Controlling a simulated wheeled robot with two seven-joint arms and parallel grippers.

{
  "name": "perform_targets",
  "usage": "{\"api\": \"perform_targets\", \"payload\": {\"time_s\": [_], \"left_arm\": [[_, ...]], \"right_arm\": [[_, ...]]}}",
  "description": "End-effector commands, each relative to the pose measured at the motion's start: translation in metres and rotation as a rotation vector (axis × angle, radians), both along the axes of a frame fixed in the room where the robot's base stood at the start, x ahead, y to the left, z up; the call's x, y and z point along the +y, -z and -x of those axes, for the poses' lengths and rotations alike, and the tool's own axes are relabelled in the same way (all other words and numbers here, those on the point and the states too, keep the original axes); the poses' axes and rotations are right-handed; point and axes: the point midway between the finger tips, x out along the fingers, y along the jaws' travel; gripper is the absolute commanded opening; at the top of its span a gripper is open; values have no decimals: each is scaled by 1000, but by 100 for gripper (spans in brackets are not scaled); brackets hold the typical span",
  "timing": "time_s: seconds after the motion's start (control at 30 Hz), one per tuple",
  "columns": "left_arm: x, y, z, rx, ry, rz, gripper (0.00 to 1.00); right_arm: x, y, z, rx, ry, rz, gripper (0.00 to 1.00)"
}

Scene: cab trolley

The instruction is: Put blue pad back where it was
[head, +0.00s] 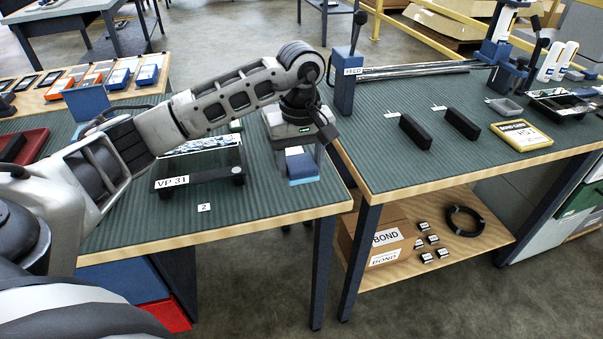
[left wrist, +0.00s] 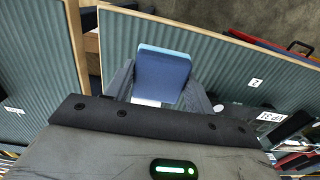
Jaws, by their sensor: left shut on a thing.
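The blue pad (head: 301,166) is at the right part of the left bench, near its front right corner. It is a small block with a darker blue face and a lighter blue edge. My left gripper (head: 298,153) comes down on it from above and is shut on it. In the left wrist view the pad (left wrist: 162,75) sits between the two grey fingers. I cannot tell whether the pad touches the bench top. My right gripper is not in view.
A dark fixture labelled VP 31 (head: 200,179) stands just left of the pad. A label 2 (head: 204,208) lies before it. On the right bench are two black blocks (head: 415,132) and a yellow-framed sign (head: 521,135). A gap separates the benches.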

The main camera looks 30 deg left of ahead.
Motion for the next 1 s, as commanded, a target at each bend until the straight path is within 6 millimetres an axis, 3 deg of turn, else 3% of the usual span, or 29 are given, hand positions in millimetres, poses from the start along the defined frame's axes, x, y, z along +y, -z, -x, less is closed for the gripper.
{"api": "perform_targets", "payload": {"time_s": [0.27,0.5,0.87,0.9,0.97,1.0], "left_arm": [[7,19,-14,0,0,1,33],[7,49,-14,3,1,2,33],[8,55,-14,-1,1,1,33],[7,53,-14,-1,1,1,62],[7,53,-14,-1,1,1,76],[7,53,-14,-1,1,1,76]], "right_arm": [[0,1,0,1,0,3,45],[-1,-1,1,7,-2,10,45],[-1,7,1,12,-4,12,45],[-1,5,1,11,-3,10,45],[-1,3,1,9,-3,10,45],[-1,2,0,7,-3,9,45]]}}
